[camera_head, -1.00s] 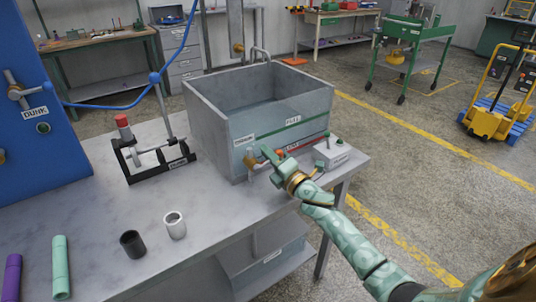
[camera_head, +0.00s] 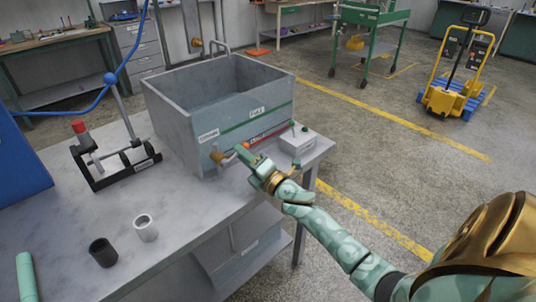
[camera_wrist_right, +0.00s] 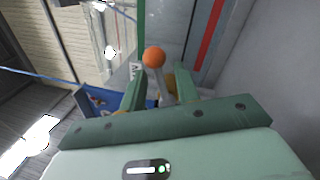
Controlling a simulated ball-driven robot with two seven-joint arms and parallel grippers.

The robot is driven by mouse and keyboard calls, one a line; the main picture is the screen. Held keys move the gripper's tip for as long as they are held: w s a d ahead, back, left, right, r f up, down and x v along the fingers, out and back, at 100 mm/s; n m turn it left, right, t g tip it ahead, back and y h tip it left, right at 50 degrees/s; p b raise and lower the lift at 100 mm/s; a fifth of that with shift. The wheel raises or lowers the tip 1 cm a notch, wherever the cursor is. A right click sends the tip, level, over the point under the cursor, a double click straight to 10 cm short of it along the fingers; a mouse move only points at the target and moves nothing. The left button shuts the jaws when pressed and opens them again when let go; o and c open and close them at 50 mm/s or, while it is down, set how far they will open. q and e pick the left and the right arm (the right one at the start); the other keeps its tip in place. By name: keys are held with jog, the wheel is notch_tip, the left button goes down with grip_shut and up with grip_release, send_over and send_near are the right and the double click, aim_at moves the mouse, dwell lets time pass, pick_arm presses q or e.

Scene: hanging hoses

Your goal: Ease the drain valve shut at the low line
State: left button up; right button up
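The grey tank (camera_head: 165,125) stands on the bench. A green line marked FULL and a lower red line (camera_head: 275,134) run across its front. The drain valve (camera_head: 218,157) is a brass fitting low on that front, with an orange-knobbed lever (camera_head: 246,145). My right gripper (camera_head: 243,154) is at the lever. In the right wrist view the orange knob (camera_wrist_right: 154,57) shows just past the fingertips, and its grey stem runs between the fingers (camera_wrist_right: 160,78), which stand apart with gaps visible. The water level inside is hard to make out.
A small grey box (camera_head: 297,140) with a green-topped switch sits right of the valve. A black lever stand (camera_head: 115,170), a dark cup (camera_head: 103,252) and a pale cup (camera_head: 146,228) stand left on the bench. A blue hose (camera_head: 80,108) hangs at left.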

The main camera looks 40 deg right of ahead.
jog(key=s+d+f+p, duration=0.1)
jog(key=s+f, duration=0.1)
jog(key=s, duration=1)
jog(key=shift+s+f, duration=0.15)
jog(key=shift+s, duration=0.05)
jog(key=shift+d, duration=0.1)
dwell(6.5)
